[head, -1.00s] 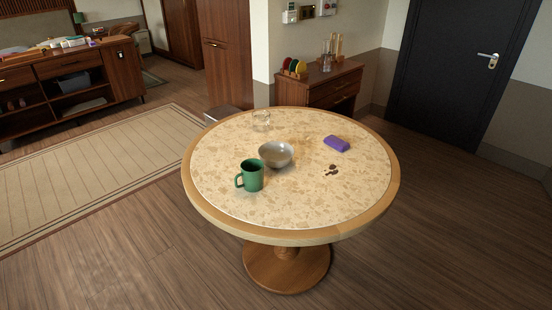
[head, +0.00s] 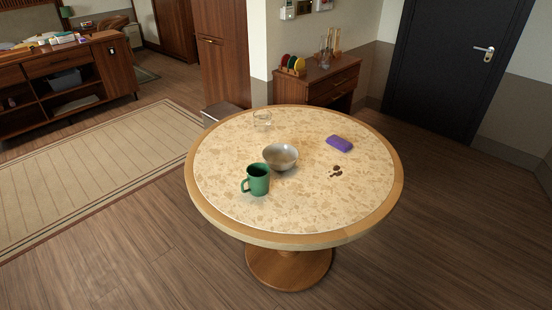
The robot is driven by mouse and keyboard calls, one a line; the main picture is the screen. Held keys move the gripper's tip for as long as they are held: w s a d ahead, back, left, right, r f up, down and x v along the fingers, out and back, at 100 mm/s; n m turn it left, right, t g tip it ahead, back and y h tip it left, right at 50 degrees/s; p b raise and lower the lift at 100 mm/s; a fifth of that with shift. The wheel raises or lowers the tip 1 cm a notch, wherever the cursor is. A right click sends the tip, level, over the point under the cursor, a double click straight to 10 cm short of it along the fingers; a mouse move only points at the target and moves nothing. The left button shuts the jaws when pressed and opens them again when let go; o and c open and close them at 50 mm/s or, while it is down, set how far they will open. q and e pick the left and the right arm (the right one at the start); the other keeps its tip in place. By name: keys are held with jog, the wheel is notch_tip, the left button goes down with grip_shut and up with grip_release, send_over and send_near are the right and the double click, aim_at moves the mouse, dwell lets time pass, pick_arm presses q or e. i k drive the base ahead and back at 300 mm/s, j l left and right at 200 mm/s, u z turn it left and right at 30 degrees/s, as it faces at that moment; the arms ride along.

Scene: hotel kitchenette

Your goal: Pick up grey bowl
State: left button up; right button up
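The grey bowl (head: 281,157) stands upright near the middle of the round table (head: 230,223) in the head view. It looks empty, though its inside is only partly visible. A green mug (head: 258,180) stands just in front of it and to its left, its handle to the left. The mug slightly overlaps the bowl's lower left in the picture, and I cannot tell whether they touch. Neither of my grippers is in view.
The table's right and front parts are bare. A wooden cabinet (head: 331,86) stands behind the table. Open floor surrounds the front.

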aim_at(278, 157)
jog(key=i+j, duration=0.15)
jog(key=j, duration=0.2)
jog(key=i+j+z, duration=0.1)
jog(key=j, duration=0.25)
jog(key=i+j, duration=0.15)
jog(key=j, duration=0.2)
jog(key=i+j+z, duration=0.15)
jog(key=j, duration=0.2)
jog(key=i+j, duration=0.1)
jog(key=j, duration=0.25)
